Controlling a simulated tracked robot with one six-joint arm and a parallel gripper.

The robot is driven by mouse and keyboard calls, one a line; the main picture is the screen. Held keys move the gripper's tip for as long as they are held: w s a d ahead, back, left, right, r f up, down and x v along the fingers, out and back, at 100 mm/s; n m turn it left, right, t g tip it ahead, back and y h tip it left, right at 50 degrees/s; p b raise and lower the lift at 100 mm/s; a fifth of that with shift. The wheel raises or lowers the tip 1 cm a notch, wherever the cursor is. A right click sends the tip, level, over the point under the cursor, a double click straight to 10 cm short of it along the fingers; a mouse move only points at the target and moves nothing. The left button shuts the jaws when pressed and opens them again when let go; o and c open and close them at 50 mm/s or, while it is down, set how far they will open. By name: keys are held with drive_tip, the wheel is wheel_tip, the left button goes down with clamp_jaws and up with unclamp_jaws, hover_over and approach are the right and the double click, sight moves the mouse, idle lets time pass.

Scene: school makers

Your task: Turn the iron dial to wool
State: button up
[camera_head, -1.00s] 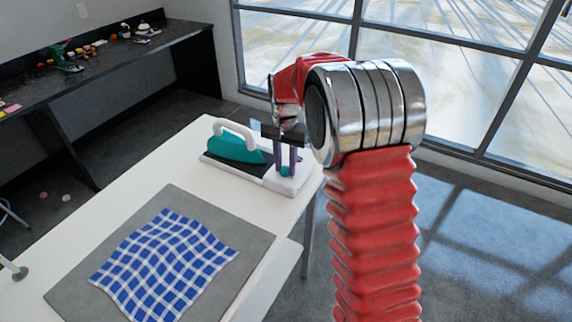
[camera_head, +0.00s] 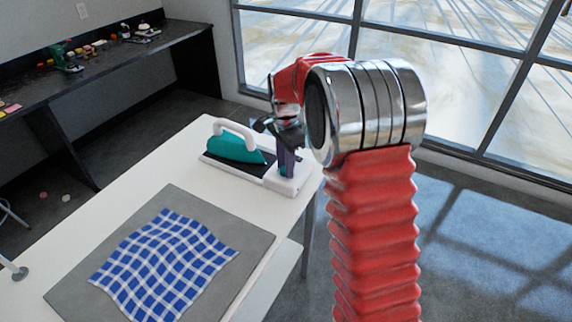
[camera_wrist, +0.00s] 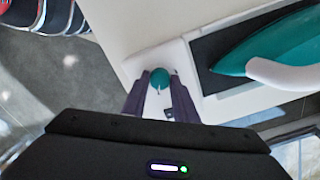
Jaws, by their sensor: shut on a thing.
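The iron (camera_head: 236,146), teal with a white handle, rests on its dark-topped white base (camera_head: 230,170) at the far end of the white table. It also shows at the right of the wrist view (camera_wrist: 285,45). The small round teal dial (camera_wrist: 160,76) sits on the white end of the base, with a thin pale pointer mark on it. My gripper (camera_wrist: 160,92) points down over the dial, its two purple fingers shut on the dial's sides. In the head view my gripper (camera_head: 287,172) hides most of the dial. Any setting labels are too small to read.
A blue and white checked cloth (camera_head: 165,262) lies on a grey mat (camera_head: 70,298) on the table (camera_head: 130,170). A dark bench (camera_head: 100,70) with small items stands at the back left. Windows are behind on the right.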

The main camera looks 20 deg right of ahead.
drive_tip(key=shift+w, duration=0.1)
drive_tip(key=o, duration=1.1)
drive_tip(key=shift+c, duration=0.2)
wheel_tip(320, 180, up, 14)
drive_tip(key=shift+f, duration=0.15)
idle(0.3)
